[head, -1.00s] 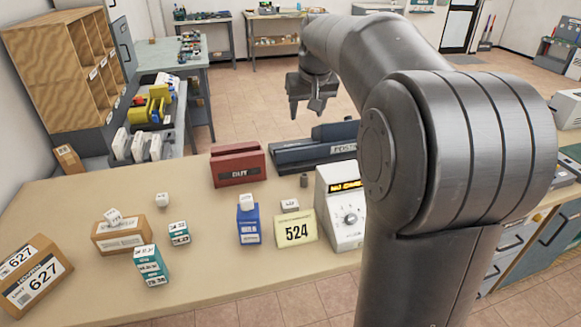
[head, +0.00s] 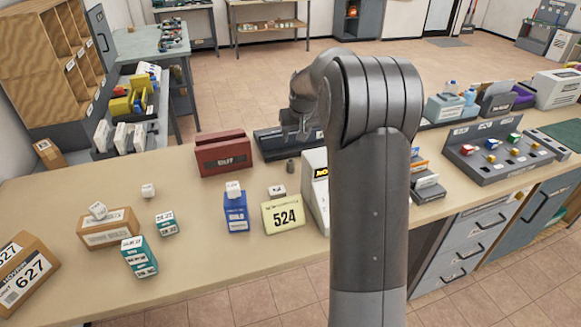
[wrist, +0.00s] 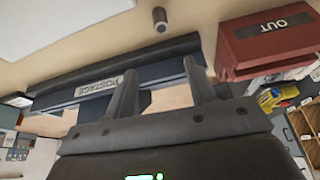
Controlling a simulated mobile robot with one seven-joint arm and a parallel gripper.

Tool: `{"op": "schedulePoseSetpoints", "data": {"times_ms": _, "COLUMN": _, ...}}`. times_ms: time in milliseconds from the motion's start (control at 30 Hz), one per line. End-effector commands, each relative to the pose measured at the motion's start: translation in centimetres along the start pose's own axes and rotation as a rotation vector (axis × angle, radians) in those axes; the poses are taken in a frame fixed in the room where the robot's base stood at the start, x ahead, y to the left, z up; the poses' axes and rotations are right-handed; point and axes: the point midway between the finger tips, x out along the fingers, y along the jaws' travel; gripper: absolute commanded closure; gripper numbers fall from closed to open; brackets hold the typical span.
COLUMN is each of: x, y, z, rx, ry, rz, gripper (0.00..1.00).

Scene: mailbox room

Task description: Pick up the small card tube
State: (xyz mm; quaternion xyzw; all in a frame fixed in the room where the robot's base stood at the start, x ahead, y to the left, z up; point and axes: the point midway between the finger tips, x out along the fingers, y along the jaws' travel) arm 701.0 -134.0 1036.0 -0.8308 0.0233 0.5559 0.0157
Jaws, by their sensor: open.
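A small dark grey-brown cylinder (head: 290,165), which I take for the card tube, stands on the counter (head: 175,180) behind the yellow 524 sign. In the wrist view the cylinder (wrist: 160,19) is at the top centre, beyond my fingertips and apart from them. My gripper (wrist: 158,80) is open and empty, its two fingers spread across the view of the dark postage tray. In the head view my gripper (head: 305,128) hangs over the postage tray area, behind the cylinder, and is partly hidden by my arm.
The dark postage tray (wrist: 70,88) and red OUT box (head: 222,153) flank the cylinder.

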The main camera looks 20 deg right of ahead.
Motion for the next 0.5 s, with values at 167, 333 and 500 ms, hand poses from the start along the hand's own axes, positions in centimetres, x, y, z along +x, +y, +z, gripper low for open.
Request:
{"op": "schedulePoseSetpoints", "data": {"times_ms": 167, "x": 4.5, "y": 0.0, "z": 1.9, "rx": 0.0, "ry": -0.003, "rz": 0.0, "gripper": 0.49}}
{"op": "schedulePoseSetpoints", "data": {"times_ms": 333, "x": 7.0, "y": 0.0, "z": 2.0, "rx": 0.0, "ry": -0.001, "rz": 0.0, "gripper": 0.49}}
{"op": "schedulePoseSetpoints", "data": {"times_ms": 500, "x": 9.4, "y": -0.1, "z": 1.9, "rx": 0.0, "ry": 0.0, "rz": 0.0, "gripper": 0.49}}
